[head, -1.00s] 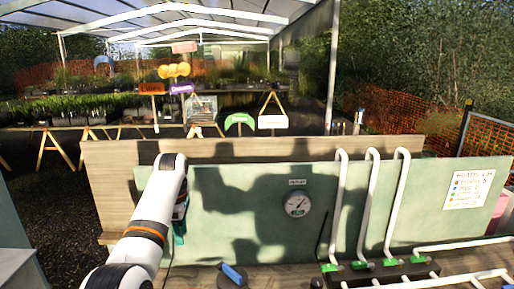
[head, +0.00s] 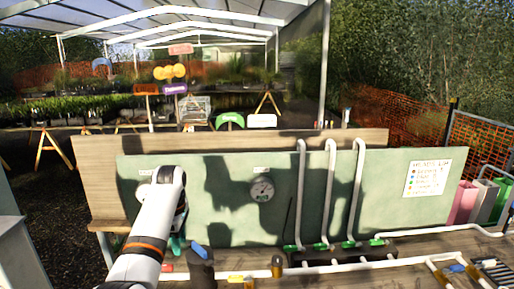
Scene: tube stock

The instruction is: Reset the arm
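My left arm comes in from the bottom left. My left gripper (head: 178,243) hangs at its end, pointing down in front of the green panel. It is mostly hidden behind my own arm, with only a teal part and some dark edge showing, so its fingers cannot be made out. Nothing held can be seen. My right gripper is not in view.
The green panel (head: 225,215) carries a round gauge (head: 262,189) and a written card (head: 427,178). White pipes (head: 330,195) rise from a black block (head: 340,256) with green collars. A dark item with a blue top (head: 201,265) stands near my gripper. Coloured bins (head: 464,202) stand at right.

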